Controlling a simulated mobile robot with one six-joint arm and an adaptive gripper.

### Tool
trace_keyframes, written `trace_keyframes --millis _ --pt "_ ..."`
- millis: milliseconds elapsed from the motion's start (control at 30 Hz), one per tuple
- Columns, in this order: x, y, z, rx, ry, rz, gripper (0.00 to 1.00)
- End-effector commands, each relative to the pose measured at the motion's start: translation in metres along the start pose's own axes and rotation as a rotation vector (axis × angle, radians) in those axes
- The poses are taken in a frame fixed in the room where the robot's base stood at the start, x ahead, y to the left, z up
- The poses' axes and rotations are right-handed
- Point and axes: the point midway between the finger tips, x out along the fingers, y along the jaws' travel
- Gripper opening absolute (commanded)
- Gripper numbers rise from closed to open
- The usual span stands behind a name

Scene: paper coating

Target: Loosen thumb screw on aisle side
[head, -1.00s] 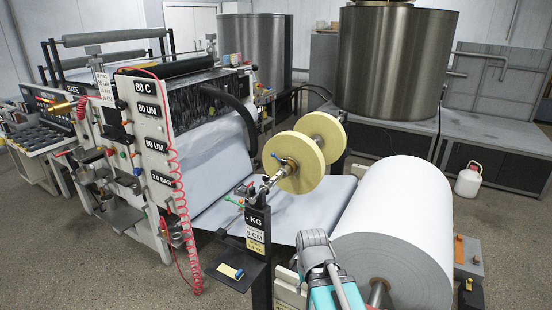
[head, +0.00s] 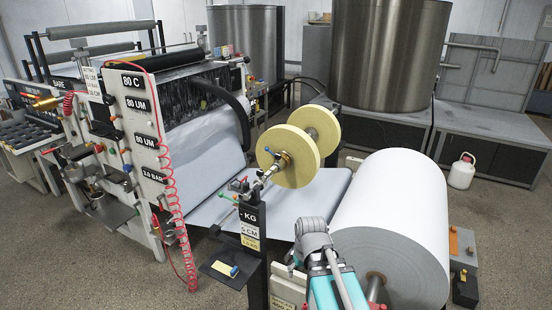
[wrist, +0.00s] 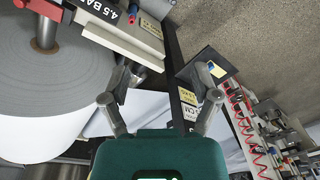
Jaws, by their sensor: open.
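A post with "KG" and "5 CM" labels (head: 251,220) stands between the coating machine and the big paper roll. Small coloured knobs sit on its top, including a green-tipped lever (head: 226,198). Which of these is the thumb screw I cannot tell. My gripper (wrist: 165,78) is open in the wrist view, with nothing between its fingers. The labelled post and its small dark shelf (wrist: 208,68) lie beyond the fingers. My gripper's fingertips are hidden in the head view.
The white paper roll (head: 392,215) stands just right of my arm; it also shows in the wrist view (wrist: 45,95). The coating machine (head: 150,120) with a red coiled hose is at left. Steel tanks (head: 385,60) stand behind. Open floor (head: 60,270) lies at front left.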

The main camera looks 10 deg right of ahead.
Motion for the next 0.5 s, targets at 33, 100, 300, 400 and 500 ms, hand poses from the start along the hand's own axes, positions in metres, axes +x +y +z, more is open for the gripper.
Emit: trace_keyframes --millis 33,100,300,400,500 --pt "0.006 -0.001 -0.017 -0.025 0.032 -0.03 0.79" --pt "0.011 -0.008 -0.039 -0.074 0.09 -0.082 0.79" --pt "0.017 -0.033 -0.127 -0.239 0.35 -0.247 0.79" --pt "0.013 -0.042 -0.176 -0.307 0.516 -0.311 0.79" --pt "0.004 -0.045 -0.223 -0.355 0.688 -0.348 0.79"
